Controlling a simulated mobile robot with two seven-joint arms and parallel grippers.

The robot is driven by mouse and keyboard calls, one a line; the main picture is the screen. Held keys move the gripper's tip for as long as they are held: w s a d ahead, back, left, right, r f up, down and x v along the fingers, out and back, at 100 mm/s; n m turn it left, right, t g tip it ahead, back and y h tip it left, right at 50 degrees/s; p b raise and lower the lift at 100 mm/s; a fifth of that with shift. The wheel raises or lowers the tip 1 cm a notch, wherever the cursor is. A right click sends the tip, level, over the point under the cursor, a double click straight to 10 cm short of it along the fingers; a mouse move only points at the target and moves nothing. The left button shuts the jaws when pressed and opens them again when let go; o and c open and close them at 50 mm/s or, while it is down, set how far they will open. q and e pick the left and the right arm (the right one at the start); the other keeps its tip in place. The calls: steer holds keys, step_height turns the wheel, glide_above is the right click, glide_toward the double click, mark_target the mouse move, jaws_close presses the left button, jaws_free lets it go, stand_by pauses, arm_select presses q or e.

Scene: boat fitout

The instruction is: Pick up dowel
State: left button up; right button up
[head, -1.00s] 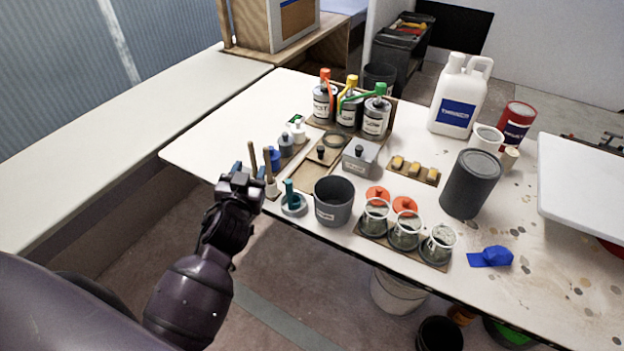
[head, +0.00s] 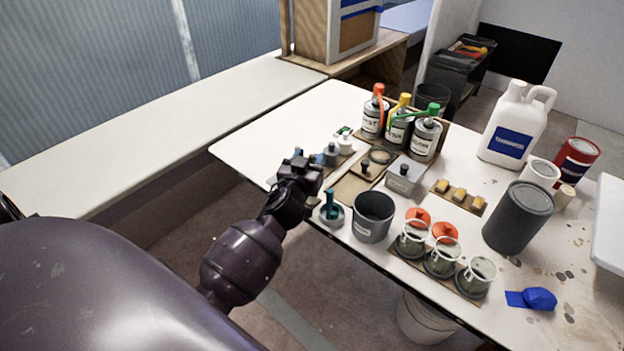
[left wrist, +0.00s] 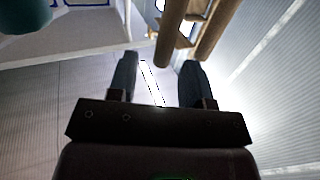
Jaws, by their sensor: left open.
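Two brown wooden dowels show in the left wrist view, one nearer the middle (left wrist: 171,35) and one to its right (left wrist: 216,30). They enter from the top edge, just beyond my fingers. My left gripper (left wrist: 158,80) is open, with nothing between its two fingers. The nearer dowel's end lies ahead of the gap between the fingers. In the head view my left gripper (head: 298,165) is over the near left edge of the table and hides the dowels. My right gripper is not in view.
A teal-handled tool (head: 330,207) and a dark grey cup (head: 373,216) stand just right of my gripper.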

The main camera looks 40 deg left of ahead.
arm_select(q)
steer(key=shift+x, duration=1.95)
steer(key=shift+f, duration=0.15)
steer(key=shift+c, duration=0.4)
jaws_close()
